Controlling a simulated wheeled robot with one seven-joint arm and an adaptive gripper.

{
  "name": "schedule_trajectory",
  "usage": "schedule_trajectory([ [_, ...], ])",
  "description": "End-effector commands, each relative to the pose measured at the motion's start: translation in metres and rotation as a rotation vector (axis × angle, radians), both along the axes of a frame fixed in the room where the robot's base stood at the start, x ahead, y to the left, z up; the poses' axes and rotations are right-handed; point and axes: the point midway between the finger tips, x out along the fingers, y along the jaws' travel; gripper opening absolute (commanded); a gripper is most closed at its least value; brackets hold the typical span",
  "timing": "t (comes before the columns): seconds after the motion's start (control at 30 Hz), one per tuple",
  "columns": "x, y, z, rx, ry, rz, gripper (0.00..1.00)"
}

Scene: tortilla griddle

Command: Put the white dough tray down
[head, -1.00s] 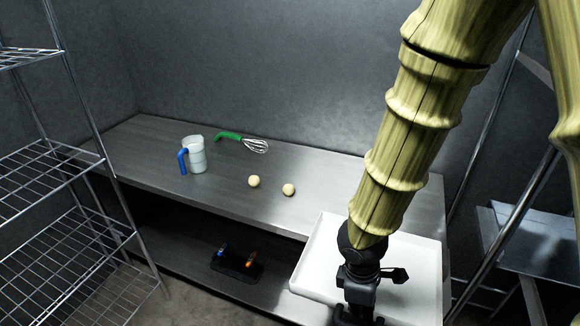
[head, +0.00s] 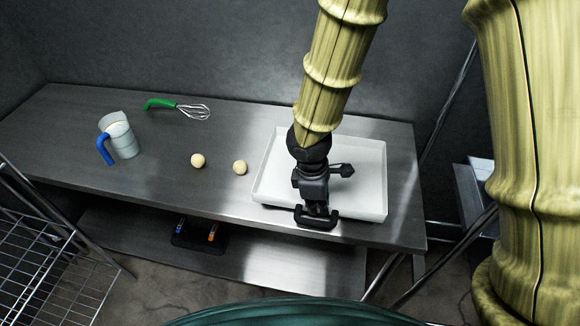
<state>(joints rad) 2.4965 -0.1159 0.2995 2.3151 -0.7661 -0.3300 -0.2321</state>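The white dough tray (head: 362,170) is level over the right end of the steel table (head: 395,228). I cannot tell for sure whether its underside touches the tabletop. My gripper (head: 316,217) is at the tray's near rim, pointing down, and appears shut on it. The fingertips are partly hidden by the gripper body. Two pale dough balls (head: 198,160) (head: 240,167) lie on the table just left of the tray.
A clear jug with a blue handle (head: 122,138) and a green-handled whisk (head: 180,107) are on the table's left part. A dark holder (head: 198,235) sits on the lower shelf. A wire rack (head: 40,265) stands at left.

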Motion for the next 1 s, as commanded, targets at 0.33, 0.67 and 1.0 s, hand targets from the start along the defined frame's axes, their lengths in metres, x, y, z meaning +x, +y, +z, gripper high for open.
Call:
schedule_trajectory([
  [0.33, 0.066, 0.011, -0.003, 0.001, 0.001, 0.000, 0.00],
  [0.67, 0.108, 0.019, -0.009, 0.001, -0.001, 0.004, 0.00],
  [1.0, 0.117, 0.019, -0.025, -0.002, 0.002, 0.004, 0.00],
])
